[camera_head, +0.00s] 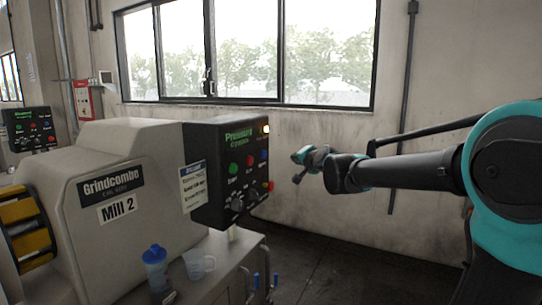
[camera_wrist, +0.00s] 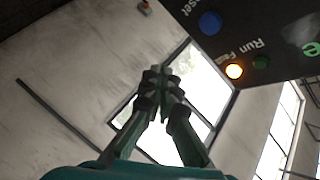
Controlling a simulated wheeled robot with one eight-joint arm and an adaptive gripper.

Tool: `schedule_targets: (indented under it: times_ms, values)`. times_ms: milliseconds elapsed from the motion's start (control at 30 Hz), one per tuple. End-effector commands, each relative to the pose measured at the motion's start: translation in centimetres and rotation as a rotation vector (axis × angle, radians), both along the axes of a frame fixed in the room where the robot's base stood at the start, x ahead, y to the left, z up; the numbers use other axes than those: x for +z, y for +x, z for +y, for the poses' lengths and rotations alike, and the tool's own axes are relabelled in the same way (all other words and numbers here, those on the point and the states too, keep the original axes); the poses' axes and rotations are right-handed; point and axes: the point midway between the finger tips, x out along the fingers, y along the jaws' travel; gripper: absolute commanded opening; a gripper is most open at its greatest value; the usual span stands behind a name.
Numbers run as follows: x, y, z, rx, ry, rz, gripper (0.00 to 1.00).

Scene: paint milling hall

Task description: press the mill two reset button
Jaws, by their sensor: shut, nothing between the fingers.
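The Mill 2 control box (camera_head: 226,172) is a dark panel on the right end of the pale mill marked "Mill 2" (camera_head: 118,208). Its blue button (camera_head: 264,155) is on the upper right of the panel face, beside a red button (camera_head: 250,160). In the wrist view, the blue button (camera_wrist: 210,23) is at the top, with a partly cut-off label ending in "eset". My gripper (camera_head: 297,177) is right of the panel, apart from it. Its fingers meet at the tips in the wrist view (camera_wrist: 160,71) and hold nothing.
An orange lamp (camera_head: 266,129) glows at the panel's top right. A red knob (camera_head: 270,186) sticks out at its lower edge. Another panel (camera_head: 30,128) is far left. Floor right of the mill is clear.

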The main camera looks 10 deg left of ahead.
Motion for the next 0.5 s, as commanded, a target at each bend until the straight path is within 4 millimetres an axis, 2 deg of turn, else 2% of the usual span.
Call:
schedule_targets:
  times_ms: [267,500]
  values:
    - [-0.1,0.0,0.2,0.001,-0.001,0.001,0.00]
    - [0.0,0.7,2.2,0.003,-0.001,0.000,0.00]
